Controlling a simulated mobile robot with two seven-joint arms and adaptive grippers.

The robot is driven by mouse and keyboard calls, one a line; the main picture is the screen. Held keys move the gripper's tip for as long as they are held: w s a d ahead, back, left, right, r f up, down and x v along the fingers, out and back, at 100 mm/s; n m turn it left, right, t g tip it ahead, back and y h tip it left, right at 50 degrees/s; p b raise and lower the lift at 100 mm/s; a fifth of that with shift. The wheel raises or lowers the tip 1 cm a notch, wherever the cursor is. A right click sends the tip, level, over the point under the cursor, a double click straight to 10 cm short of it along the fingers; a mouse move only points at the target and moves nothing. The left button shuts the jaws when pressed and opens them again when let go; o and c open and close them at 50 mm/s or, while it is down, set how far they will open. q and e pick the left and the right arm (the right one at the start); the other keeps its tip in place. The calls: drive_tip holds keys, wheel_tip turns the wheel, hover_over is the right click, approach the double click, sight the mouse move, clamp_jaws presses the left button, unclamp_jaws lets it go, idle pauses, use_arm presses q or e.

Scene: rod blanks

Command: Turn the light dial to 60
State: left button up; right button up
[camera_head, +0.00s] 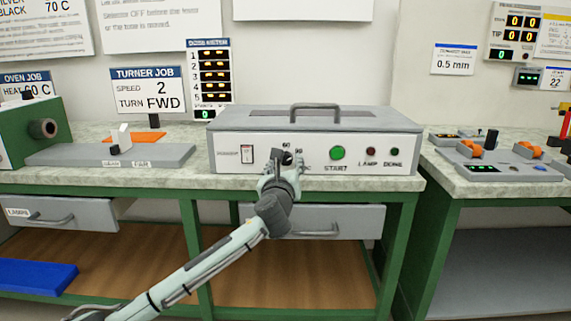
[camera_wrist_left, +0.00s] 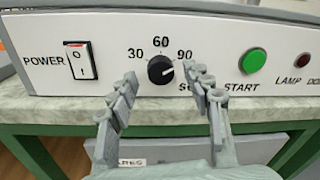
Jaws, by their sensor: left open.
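The light dial (camera_wrist_left: 161,69) is a round black knob on the white front of a grey box (camera_head: 350,121). Marks 30, 60 and 90 are printed around it, with 60 straight above. Its pale pointer mark seems to point right, below the 90; a label there is partly hidden by a finger. My left gripper (camera_head: 285,161) is in front of the panel, and its fingers partly cover the dial in the head view. In the left wrist view the gripper (camera_wrist_left: 162,78) is open, one finger on each side of the dial, with visible gaps. My right gripper is not in view.
Left of the dial is a power rocker switch (camera_wrist_left: 81,60). On its right are a green START button (camera_wrist_left: 252,61) and a red lamp (camera_wrist_left: 304,60). The box stands on a green-framed bench with a grey drawer (camera_head: 335,221) below.

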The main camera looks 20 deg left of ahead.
use_arm(q)
drive_tip(key=shift+w+a, duration=0.1)
drive_tip(key=shift+w, duration=0.5)
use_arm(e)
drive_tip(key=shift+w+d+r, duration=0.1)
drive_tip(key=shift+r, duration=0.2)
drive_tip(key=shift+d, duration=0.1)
use_arm(q)
drive_tip(key=shift+c, duration=1.3)
clamp_jaws()
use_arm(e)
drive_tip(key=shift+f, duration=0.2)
